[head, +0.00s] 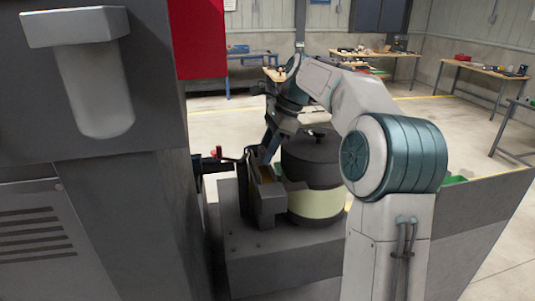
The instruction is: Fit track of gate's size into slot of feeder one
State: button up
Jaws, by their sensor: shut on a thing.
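The feeder (311,160) is a dark round bowl drum with a pale green band low on its side, standing on a grey base. A dark upright bracket (268,207) with a slot-like gap stands at its left. My gripper (265,158) points down at the top of this bracket, left of the bowl. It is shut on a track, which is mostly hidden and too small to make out. A tan strip shows in the gap below the gripper. I cannot tell whether the track touches the slot. The gate cannot be made out clearly.
A large grey machine cabinet (120,215) with a rounded grey cover fills the left side, close to the bracket. A red-ended lever (218,153) sticks out left of the bracket. Workbenches (375,54) stand far back, with open floor before them.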

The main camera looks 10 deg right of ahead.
jog(key=shift+f, duration=0.8)
jog(key=shift+f, duration=0.15)
jog(key=o, duration=1.2)
jog(key=v, duration=1.2)
